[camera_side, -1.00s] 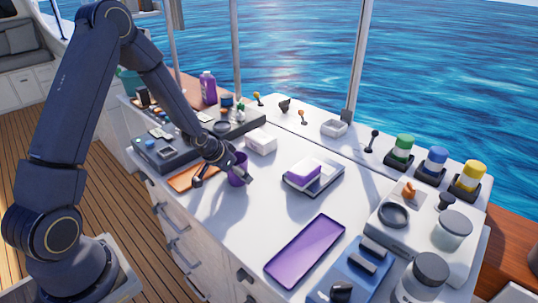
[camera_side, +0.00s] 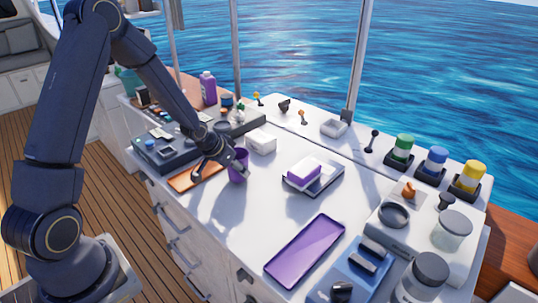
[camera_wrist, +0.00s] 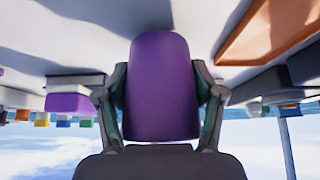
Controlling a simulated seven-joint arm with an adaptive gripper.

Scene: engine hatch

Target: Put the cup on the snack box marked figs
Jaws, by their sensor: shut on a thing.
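The purple cup (camera_side: 238,166) is between the fingers of my gripper (camera_side: 232,172), over the white counter left of centre in the side view. In the wrist view the cup (camera_wrist: 160,85) fills the middle, with a finger of my gripper (camera_wrist: 161,100) pressed to each side. I cannot tell if its base touches the counter. A white box (camera_side: 261,140) stands just behind the cup. I cannot read figs on either box.
An orange tray (camera_side: 195,176) lies left of the cup. A purple tray (camera_side: 306,250) lies at the front. Lidded jars (camera_side: 404,147) and a raised panel (camera_side: 395,235) fill the right side. The counter between the cup and purple tray is clear.

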